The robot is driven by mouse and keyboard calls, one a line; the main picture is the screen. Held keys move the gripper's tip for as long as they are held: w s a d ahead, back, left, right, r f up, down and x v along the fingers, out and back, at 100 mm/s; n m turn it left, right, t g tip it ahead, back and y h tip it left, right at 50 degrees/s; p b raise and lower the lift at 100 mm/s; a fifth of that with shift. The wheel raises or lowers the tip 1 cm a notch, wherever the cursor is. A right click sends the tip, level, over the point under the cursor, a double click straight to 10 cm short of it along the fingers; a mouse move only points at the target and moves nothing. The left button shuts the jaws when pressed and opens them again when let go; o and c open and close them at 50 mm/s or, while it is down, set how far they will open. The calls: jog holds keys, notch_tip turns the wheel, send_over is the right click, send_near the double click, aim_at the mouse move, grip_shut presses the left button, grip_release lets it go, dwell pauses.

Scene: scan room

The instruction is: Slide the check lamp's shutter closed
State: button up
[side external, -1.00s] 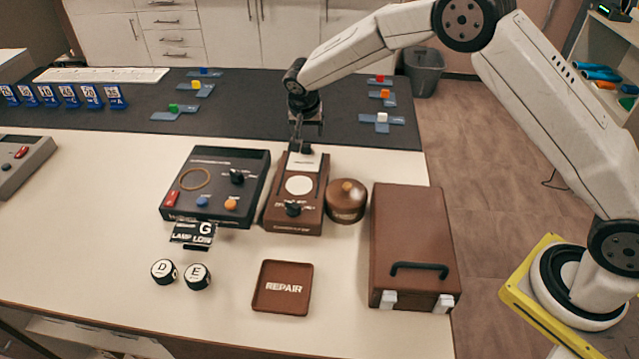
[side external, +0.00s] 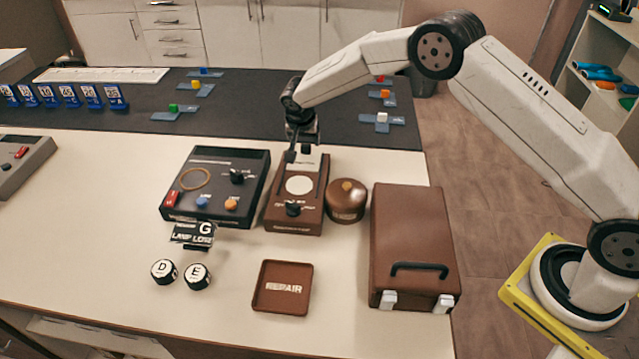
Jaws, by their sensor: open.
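The check lamp (side external: 311,213) appears to be the brown box in the middle of the white table, with a round pale window (side external: 299,185) and a dark knob (side external: 293,209) near its front. A pale plate (side external: 313,163), perhaps the shutter, lies at its far end, partly hidden by my gripper. The round window shows uncovered. My gripper (side external: 299,155) is open and points down over the far end of the brown box, its fingertips close to the pale plate. I cannot tell whether they touch it.
A dark control box (side external: 217,160) stands close on the left. A round brown pot (side external: 347,201) and a large brown case (side external: 412,235) stand on the right. In front are a REPAIR tray (side external: 282,306), a LAMP LOW sign (side external: 193,237) and two knobs marked D (side external: 163,271) and E (side external: 197,276).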

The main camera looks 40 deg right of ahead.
aim_at(305, 146)
jog(key=shift+x, duration=1.7)
grip_shut()
